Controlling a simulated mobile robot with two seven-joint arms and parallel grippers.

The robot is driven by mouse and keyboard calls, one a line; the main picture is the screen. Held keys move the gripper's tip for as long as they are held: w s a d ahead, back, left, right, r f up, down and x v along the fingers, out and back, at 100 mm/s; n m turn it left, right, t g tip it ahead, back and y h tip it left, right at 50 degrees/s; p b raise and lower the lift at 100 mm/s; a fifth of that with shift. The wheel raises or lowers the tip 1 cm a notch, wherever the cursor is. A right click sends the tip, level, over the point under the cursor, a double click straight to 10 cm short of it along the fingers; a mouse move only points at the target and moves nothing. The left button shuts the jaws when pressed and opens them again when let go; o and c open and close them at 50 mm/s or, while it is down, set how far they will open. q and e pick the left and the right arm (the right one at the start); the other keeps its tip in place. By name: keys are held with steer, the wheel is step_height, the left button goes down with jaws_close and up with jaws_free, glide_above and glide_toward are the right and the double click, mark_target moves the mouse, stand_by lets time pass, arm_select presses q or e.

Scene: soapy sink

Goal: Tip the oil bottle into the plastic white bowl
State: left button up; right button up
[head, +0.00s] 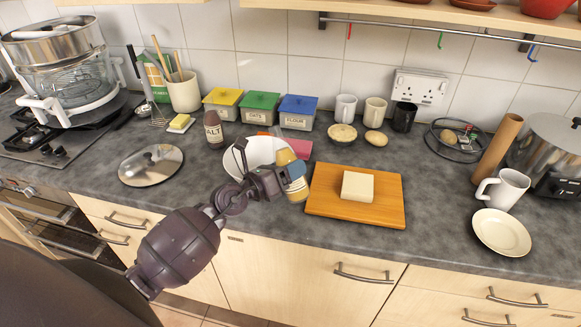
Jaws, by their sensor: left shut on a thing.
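The oil bottle (298,188) is yellowish with a pale label and stands nearly upright, leaning a little, at the right side of the bowl. My left gripper (284,176) is shut on it and covers part of its left side. The plastic white bowl (258,149) sits on the counter just behind and left of the bottle, partly hidden by my left wrist. Whether the bottle touches the counter or the bowl's rim I cannot tell. My right gripper is out of view.
A wooden board (330,203) with a pale block (357,186) lies right of the bottle. A salt bottle (213,130) and a metal lid (151,165) are left of the bowl. Lidded containers (259,108) stand behind it, with a pink item (299,148) close by.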

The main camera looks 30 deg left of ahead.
mark_target(288, 195)
arm_select(q)
steer(key=n, duration=0.1)
steer(key=d+f+b, duration=0.1)
steer(key=f+n, duration=0.1)
steer(key=shift+s+d+f+n, duration=0.15)
steer(key=shift+s+f+n, duration=0.05)
steer(key=shift+s+n, duration=0.1)
steer(key=shift+s+d+f+n+b, duration=0.15)
steer(key=shift+d+f+n+b, duration=0.15)
steer(key=shift+f+n+b, duration=0.25)
steer(key=shift+s+d+f+n+b, duration=0.15)
steer(key=shift+d+f+n+b, duration=0.15)
steer(key=shift+f+n, duration=0.35)
steer(key=shift+r, duration=0.1)
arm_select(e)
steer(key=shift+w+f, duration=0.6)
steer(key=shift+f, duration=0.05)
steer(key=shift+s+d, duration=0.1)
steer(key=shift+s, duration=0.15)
arm_select(q)
steer(key=shift+d+n+p, duration=0.1)
steer(key=shift+n+p, duration=0.2)
steer(key=shift+p, duration=0.05)
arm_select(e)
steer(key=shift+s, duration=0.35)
arm_select(q)
steer(key=shift+s+d, duration=0.1)
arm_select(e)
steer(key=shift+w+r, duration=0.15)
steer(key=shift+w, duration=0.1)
